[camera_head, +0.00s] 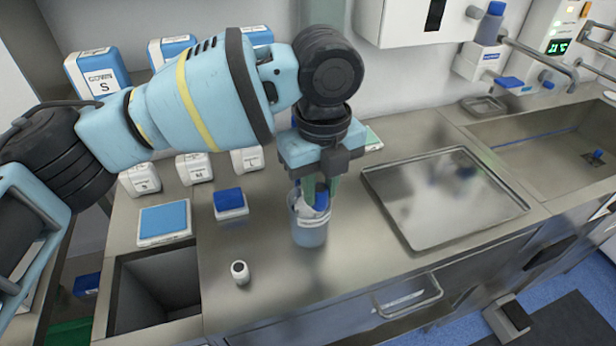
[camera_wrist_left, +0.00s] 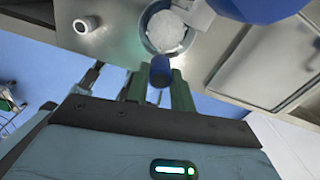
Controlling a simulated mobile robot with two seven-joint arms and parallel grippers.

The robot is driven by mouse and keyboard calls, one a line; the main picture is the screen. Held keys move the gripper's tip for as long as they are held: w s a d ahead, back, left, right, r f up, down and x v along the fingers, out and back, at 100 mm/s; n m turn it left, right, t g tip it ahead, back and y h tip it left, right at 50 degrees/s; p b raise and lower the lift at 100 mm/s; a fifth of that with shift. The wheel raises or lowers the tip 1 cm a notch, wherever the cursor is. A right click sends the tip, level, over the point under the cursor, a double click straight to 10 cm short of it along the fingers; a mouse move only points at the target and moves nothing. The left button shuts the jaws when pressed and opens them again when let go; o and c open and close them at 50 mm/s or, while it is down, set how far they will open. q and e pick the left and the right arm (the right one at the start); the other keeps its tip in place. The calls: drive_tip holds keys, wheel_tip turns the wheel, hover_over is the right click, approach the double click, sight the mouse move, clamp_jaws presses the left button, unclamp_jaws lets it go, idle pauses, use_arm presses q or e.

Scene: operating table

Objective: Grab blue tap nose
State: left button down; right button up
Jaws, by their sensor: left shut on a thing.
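My left gripper (camera_head: 317,190) points straight down over a translucent blue bucket (camera_head: 310,232) on the steel counter. It is shut on a small blue piece, the blue tap nose (camera_wrist_left: 160,68), which shows between the fingers in the left wrist view. In the head view, blue (camera_head: 322,200) shows beside the fingertips at the bucket's mouth, partly covered by the fingers. The bucket holds whitish contents, also seen in the left wrist view (camera_wrist_left: 168,33). My right gripper is not in view.
A steel tray (camera_head: 440,205) lies right of the bucket. A sink (camera_head: 555,150) with taps is at far right. A small white jar (camera_head: 240,272) and a blue-topped box (camera_head: 230,203) stand left. An opening (camera_head: 155,290) is cut into the counter at front left.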

use_arm(q)
drive_tip(key=s+d+r, duration=0.1)
drive_tip(key=s+d, duration=0.5)
drive_tip(key=s, duration=0.4)
drive_tip(key=shift+s, duration=0.25)
drive_tip(key=shift+w, duration=0.1)
